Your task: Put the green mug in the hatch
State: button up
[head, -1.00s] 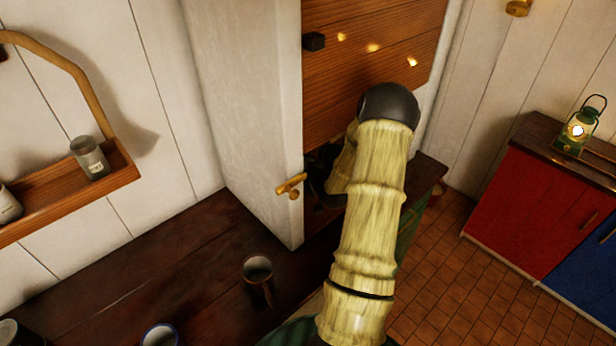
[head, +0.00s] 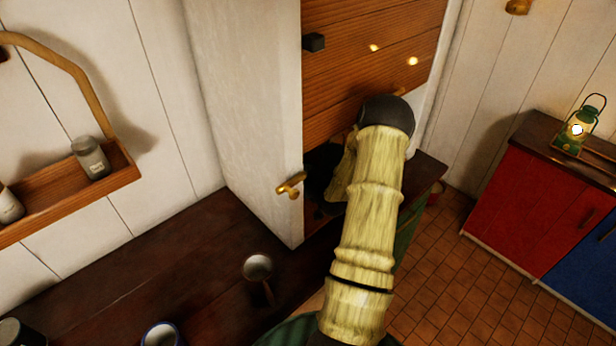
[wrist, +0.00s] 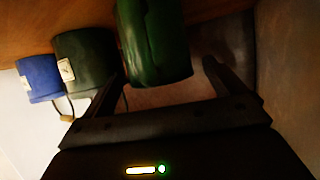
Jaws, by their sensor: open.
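The green mug (wrist: 160,42) shows in the wrist view, at the top middle, with a ridge that looks like its handle facing me. My gripper (wrist: 163,72) is open, with one dark finger to each side of the mug's near end. I cannot tell whether either finger touches it. In the head view my arm reaches into the dark opening of the hatch (head: 318,160), below a wooden panel and beside an open white door (head: 255,110). My gripper and the green mug are hidden there by my arm and the shadow.
A brown-handled cup (head: 257,268) and a blue-rimmed mug (head: 161,335) are on the dark counter (head: 130,270). A lantern (head: 577,130) stands far right.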

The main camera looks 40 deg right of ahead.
jog(key=shift+r, duration=0.15)
jog(key=b+v, duration=0.2)
jog(key=v, duration=1)
jog(key=shift+b, duration=0.4)
